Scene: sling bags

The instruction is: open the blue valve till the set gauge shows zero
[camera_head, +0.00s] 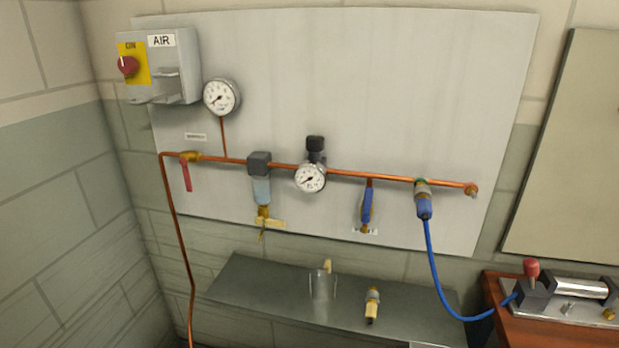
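The blue valve (367,205) is on a short drop from the copper pipe, right of the regulator. Its blue handle points down, roughly in line with the drop, above a brass end and a small label. A white dial gauge (310,178) sits on the black-knobbed regulator (315,148). Its needle seems to point to the lower left; the numbers are too small to read. A second round gauge (221,96) stands higher left on a thin copper riser, its needle also toward the lower left. I cannot tell from labels which is the set gauge. Neither gripper is in view.
A red-handled valve (186,173) and a filter bowl (262,190) are left on the pipe. A blue hose (434,265) runs to a cylinder (580,288) on the wooden bench. A grey shelf (258,285) below holds a clear jar and a small fitting (372,304).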

